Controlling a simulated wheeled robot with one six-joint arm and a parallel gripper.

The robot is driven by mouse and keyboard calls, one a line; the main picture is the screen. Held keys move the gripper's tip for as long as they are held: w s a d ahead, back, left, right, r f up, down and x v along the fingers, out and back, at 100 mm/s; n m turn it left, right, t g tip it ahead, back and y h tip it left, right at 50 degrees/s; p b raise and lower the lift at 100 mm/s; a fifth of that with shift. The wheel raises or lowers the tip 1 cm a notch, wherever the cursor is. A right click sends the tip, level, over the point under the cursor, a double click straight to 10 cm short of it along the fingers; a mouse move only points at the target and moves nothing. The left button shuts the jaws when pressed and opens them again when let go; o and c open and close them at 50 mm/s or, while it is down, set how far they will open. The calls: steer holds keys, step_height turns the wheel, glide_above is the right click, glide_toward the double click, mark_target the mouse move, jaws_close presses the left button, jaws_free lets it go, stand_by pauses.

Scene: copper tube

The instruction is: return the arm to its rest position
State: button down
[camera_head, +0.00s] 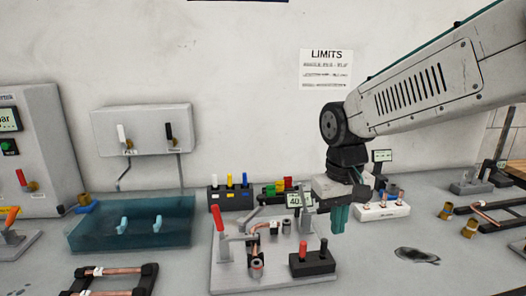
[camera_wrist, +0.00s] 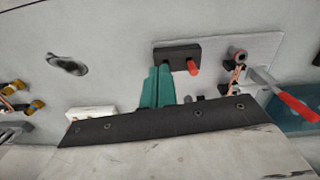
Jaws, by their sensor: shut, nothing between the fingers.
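My arm reaches in from the upper right in the head view. My gripper (camera_head: 339,222) points down over the workbench, with its green fingers together and nothing between them. It hangs just right of the grey plate (camera_head: 222,280) that carries a copper tube (camera_head: 254,240). In the wrist view my gripper (camera_wrist: 157,90) shows its green fingers close together near the black block with a red knob (camera_wrist: 178,56). The picture does not settle its height above the bench.
A teal water tank (camera_head: 135,232) stands at the left. Brass fittings (camera_head: 470,227) lie farther right. Bare bench shows around a dark stain (camera_head: 416,255).

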steer(key=s+d+m, duration=0.1)
steer(key=s+d, duration=0.2)
steer(key=s, duration=0.3)
steer(key=s+d+r+m+t, duration=0.1)
steer(key=s+d, duration=0.3)
steer(key=s, duration=0.3)
steer(key=s+d, duration=0.4)
steer(key=s, duration=0.3)
steer(key=shift+s+r+m, duration=0.15)
steer(key=shift+s+m, duration=0.1)
steer(key=shift+m, duration=0.15)
